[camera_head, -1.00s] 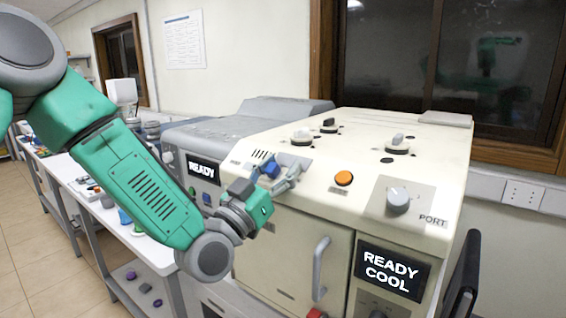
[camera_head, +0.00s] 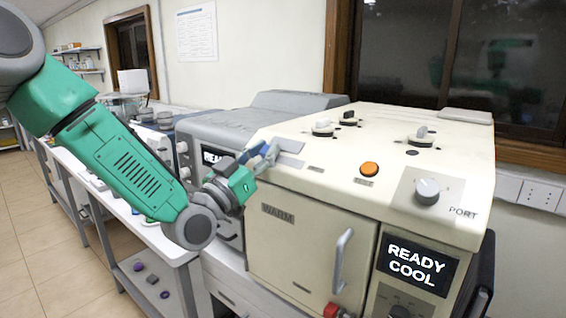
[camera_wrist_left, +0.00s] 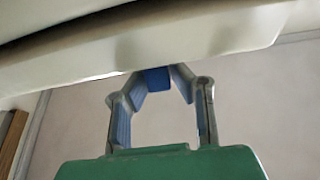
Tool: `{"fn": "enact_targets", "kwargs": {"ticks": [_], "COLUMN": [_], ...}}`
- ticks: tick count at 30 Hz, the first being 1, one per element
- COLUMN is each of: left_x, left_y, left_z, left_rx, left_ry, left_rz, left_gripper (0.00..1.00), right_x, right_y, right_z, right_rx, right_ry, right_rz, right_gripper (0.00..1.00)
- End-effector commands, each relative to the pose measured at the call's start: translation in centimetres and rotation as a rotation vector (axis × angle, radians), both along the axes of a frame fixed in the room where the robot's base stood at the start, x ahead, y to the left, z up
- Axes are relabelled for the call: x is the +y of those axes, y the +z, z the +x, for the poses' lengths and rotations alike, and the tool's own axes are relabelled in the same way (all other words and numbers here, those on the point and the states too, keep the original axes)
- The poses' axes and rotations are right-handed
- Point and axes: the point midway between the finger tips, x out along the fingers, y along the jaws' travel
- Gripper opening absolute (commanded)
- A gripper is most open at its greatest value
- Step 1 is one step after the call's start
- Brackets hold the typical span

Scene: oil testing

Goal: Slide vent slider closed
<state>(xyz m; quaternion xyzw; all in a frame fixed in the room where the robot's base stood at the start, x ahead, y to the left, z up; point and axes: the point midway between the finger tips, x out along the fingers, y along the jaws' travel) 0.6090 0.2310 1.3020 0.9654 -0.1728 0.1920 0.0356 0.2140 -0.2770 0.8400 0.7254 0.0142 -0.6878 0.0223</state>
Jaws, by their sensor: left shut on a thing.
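The blue tab of the vent slider (camera_wrist_left: 157,79) shows in the left wrist view, between my left fingertips at the machine's pale edge. My left gripper (camera_head: 262,157) is at the left end of the cream machine's top front edge in the head view, shut on this tab. Its two blue-padded fingers lean in on either side of the tab. A grey vent plate (camera_head: 288,146) lies on the machine just right of the fingers. The gripper hides much of the slider in the head view. My right gripper is not in view.
The cream machine (camera_head: 310,232) has an orange button (camera_head: 369,168), knobs, a door handle (camera_head: 342,262) and a READY COOL display (camera_head: 414,263). A grey machine (camera_head: 262,116) stands close behind at the left. A white bench (camera_head: 150,230) runs along the left.

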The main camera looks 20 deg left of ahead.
Motion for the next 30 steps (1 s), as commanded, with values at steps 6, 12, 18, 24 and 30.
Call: {"fn": "enact_targets", "kwargs": {"ticks": [6, 12, 18, 24, 30], "left_x": [0.8, 1.1, 1.0, 1.1, 2.0], "left_y": [0.7, 0.7, 0.5, 0.2, -1.2], "left_z": [0.4, 0.4, 0.1, -0.4, -2.9], "left_rx": [-0.012, -0.014, -0.009, -0.006, -0.002], "left_ry": [0.011, 0.011, 0.009, 0.008, 0.009], "left_rz": [-0.004, -0.007, -0.005, -0.004, -0.003], "left_gripper": [0.0, 0.34, 0.38, 0.38, 0.38], "right_x": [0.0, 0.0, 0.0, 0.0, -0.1], "right_y": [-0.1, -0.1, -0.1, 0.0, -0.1], "right_z": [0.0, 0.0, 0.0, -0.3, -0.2], "right_rx": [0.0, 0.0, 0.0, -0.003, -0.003], "right_ry": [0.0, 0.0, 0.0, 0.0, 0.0], "right_rz": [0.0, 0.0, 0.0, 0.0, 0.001], "right_gripper": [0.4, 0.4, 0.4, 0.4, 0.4]}}
